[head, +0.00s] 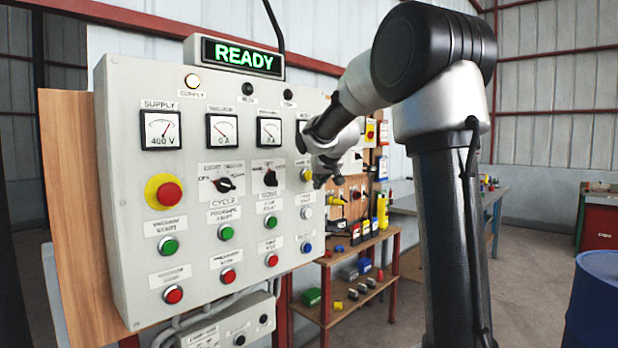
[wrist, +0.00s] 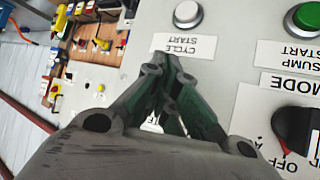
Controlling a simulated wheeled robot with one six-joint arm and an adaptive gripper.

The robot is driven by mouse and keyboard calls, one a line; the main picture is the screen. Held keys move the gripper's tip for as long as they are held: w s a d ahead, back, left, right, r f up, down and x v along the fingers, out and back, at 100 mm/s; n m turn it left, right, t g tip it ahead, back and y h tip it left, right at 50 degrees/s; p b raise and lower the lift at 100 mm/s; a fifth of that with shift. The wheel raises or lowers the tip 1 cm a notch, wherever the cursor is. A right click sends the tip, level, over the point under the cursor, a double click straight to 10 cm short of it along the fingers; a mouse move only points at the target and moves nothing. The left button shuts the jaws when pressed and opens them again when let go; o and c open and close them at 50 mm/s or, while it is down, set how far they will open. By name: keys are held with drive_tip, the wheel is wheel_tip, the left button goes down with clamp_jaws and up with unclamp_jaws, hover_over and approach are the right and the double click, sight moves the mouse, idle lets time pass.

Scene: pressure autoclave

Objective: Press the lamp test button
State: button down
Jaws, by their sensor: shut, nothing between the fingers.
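The control panel (head: 190,240) fills the left of the head view. A yellow button (head: 306,174) shows at its right edge, above the white button (head: 306,213); its label is too small to read there. My gripper (head: 320,180) is beside the yellow button, close to the panel; I cannot tell whether it touches. In the wrist view my gripper (wrist: 168,62) is shut and empty, its fingers over the panel. The white button (wrist: 187,14) has an upside-down CYCLE START label (wrist: 186,45). A partly hidden label (wrist: 152,123) shows between the fingers. The fingers hide the yellow button there.
A SUMP START green button (wrist: 305,17) and a MODE selector knob (wrist: 297,130) lie to the right in the wrist view. A blue button (head: 306,247) is below the white one. A shelf (head: 350,255) with loose parts stands right of the panel. The display (head: 243,56) reads READY.

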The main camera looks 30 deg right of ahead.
drive_tip(key=shift+w, duration=0.15)
drive_tip(key=shift+w+a, duration=0.15)
drive_tip(key=shift+w, duration=0.1)
drive_tip(key=shift+w+a, duration=0.15)
drive_tip(key=shift+w, duration=0.3)
idle(0.8)
drive_tip(key=shift+s+d, duration=0.3)
drive_tip(key=shift+s, duration=0.55)
drive_tip(key=shift+s+d, duration=0.3)
drive_tip(key=shift+s, duration=0.5)
drive_tip(key=shift+s+d, duration=0.25)
drive_tip(key=shift+s, duration=0.5)
drive_tip(key=shift+s+d, duration=0.3)
drive_tip(key=shift+s, duration=0.5)
